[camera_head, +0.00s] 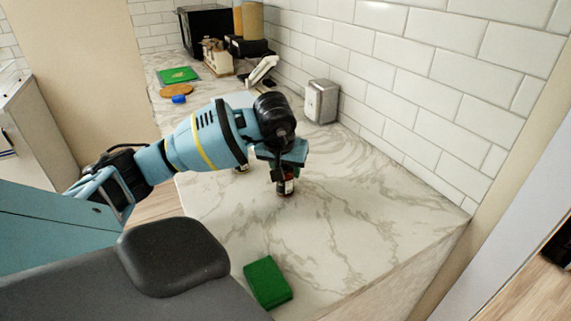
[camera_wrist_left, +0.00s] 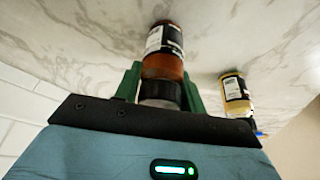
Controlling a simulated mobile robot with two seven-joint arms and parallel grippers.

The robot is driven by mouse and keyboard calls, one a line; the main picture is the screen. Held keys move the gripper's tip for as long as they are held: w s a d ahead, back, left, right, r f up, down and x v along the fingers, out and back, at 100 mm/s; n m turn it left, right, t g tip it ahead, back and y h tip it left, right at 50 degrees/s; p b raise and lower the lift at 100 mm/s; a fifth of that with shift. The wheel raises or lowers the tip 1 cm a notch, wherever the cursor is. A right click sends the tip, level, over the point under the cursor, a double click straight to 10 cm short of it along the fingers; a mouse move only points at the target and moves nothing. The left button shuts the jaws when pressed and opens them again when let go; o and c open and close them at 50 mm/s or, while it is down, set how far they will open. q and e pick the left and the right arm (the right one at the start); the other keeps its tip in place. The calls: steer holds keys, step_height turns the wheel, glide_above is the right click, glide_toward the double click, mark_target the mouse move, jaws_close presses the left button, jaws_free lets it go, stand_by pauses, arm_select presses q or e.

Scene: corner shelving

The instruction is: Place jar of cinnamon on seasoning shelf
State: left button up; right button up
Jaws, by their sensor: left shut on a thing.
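My left gripper (camera_head: 283,168) is shut on a small jar (camera_head: 286,187) with reddish-brown contents. The left wrist view shows this jar (camera_wrist_left: 163,52) with a black-and-white label and dark cap, between the green fingers of my left gripper (camera_wrist_left: 160,85). Its label is too small to read; its colour fits cinnamon. The jar is upright at the marble counter; I cannot tell whether its base touches. A second jar (camera_wrist_left: 235,92) with pale yellow contents stands apart from it. In the head view, that jar is mostly hidden behind my arm. I cannot make out a seasoning shelf. My right gripper is not in view.
A green block (camera_head: 267,282) lies near the front edge of the marble counter (camera_head: 370,215). A metal dispenser (camera_head: 321,101) stands by the tiled wall. Farther back are a green board (camera_head: 178,75), a round wooden board (camera_head: 176,91) and a black appliance (camera_head: 205,30). The counter right of my gripper is clear.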

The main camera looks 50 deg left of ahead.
arm_select(q)
steer(key=o, duration=1)
steer(key=shift+f, duration=0.1)
steer(key=shift+o, duration=0.2)
steer(key=shift+s+r, duration=0.1)
steer(key=shift+r, duration=0.4)
steer(key=v, duration=1.1)
steer(key=shift+p, duration=0.3)
